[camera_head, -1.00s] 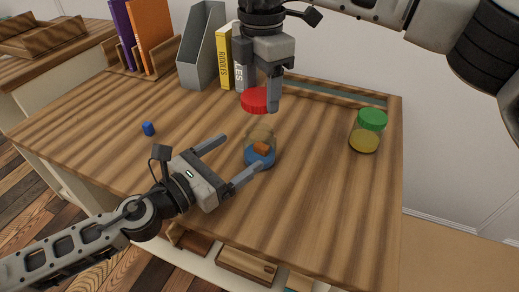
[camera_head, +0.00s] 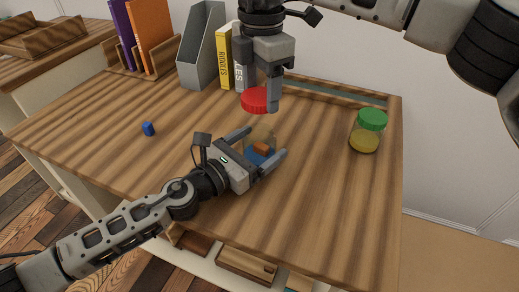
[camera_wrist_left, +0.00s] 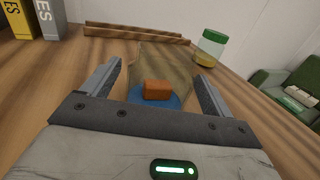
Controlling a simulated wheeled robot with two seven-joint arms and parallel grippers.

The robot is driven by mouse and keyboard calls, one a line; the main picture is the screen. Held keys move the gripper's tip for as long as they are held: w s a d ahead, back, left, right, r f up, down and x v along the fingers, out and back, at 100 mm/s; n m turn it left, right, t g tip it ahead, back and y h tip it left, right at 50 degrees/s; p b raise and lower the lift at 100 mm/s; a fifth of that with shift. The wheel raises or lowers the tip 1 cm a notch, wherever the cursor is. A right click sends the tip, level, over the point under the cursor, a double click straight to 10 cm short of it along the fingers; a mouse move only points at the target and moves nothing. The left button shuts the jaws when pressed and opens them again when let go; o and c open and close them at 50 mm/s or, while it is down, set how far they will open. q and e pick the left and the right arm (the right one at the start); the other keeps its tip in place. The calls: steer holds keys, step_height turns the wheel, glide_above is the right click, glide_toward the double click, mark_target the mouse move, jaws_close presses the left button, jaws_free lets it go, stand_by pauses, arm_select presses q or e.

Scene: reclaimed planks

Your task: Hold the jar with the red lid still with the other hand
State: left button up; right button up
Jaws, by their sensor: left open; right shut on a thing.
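A clear jar (camera_head: 262,134) stands upright on the table, with an orange block and something blue at its bottom. It also shows in the left wrist view (camera_wrist_left: 165,65). The red lid (camera_head: 255,100) is above the jar and appears apart from it; no lid shows on the jar in the left wrist view. My right gripper (camera_head: 264,98) is shut on the red lid from above. My left gripper (camera_head: 266,142) is open, low over the table, with one finger on either side of the jar. In the left wrist view its fingers (camera_wrist_left: 160,80) show gaps to the jar.
A jar with a green lid (camera_head: 366,132) stands at the right of the table (camera_head: 330,200). A small blue object (camera_head: 148,129) lies at the left. A grey file holder (camera_head: 202,50), a yellow book (camera_head: 224,58) and an orange binder (camera_head: 150,32) stand at the back.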

arm_select(q)
steer(key=shift+w+d, duration=0.1)
steer(key=shift+c, duration=0.4)
steer(key=c, duration=1.4)
arm_select(e)
steer(key=shift+f, duration=2.5)
steer(key=shift+f, duration=0.9)
steer(key=shift+f, duration=0.55)
arm_select(q)
jaws_close()
arm_select(e)
steer(key=m, duration=0.5)
steer(key=shift+s, duration=0.1)
steer(key=m, duration=0.5)
steer(key=shift+s, duration=0.1)
